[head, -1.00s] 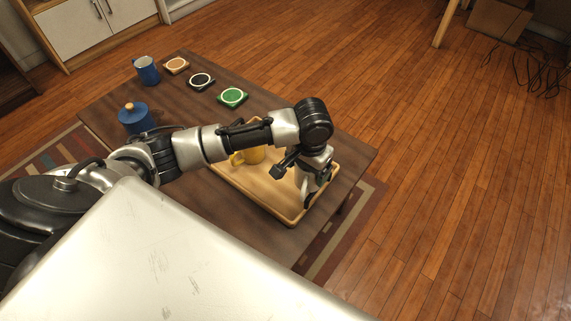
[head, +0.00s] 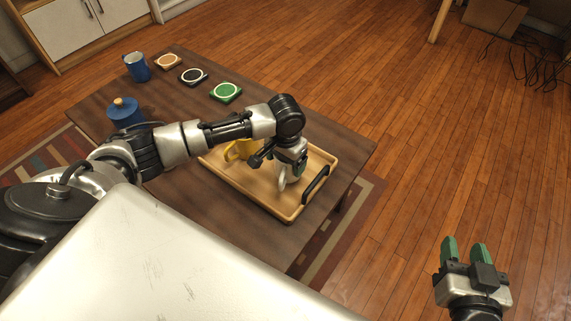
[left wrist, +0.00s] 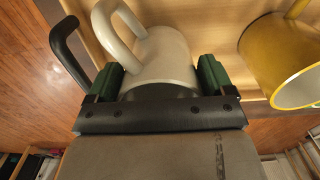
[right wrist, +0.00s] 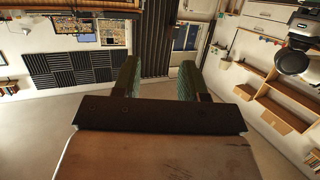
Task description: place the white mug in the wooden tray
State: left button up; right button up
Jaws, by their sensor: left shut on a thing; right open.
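My left gripper (head: 287,166) is over the right part of the wooden tray (head: 252,200) on the dark table. In the left wrist view its green-padded fingers (left wrist: 160,82) are shut on the white mug (left wrist: 165,55), whose handle points up-left there. The white mug (head: 283,181) is mostly hidden by the gripper in the head view. I cannot tell whether its base touches the tray. My right gripper (head: 465,250) is open and empty, away from the table over the floor; its fingers also show in the right wrist view (right wrist: 160,80).
A yellow mug (head: 238,151) stands in the tray, left of the white mug; it also shows in the left wrist view (left wrist: 285,60). The tray has a black handle (head: 316,185). A blue mug (head: 136,67), a blue lidded jar (head: 125,112) and coasters (head: 225,92) stand farther left.

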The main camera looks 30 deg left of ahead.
pick_arm(q)
jog(key=shift+f, duration=0.5)
pick_arm(e)
jog(key=shift+w+a+r+t+y, duration=0.15)
jog(key=shift+r+t, duration=0.25)
jog(key=shift+r, duration=0.05)
jog(key=shift+w+a+r+t+y, duration=0.1)
jog(key=shift+r+t+y, duration=0.05)
jog(key=shift+r+t, duration=0.25)
pick_arm(q)
jog(key=shift+f, duration=0.1)
jog(key=o, duration=0.9)
pick_arm(e)
jog(key=shift+d+f, duration=0.1)
jog(key=shift+f, duration=0.1)
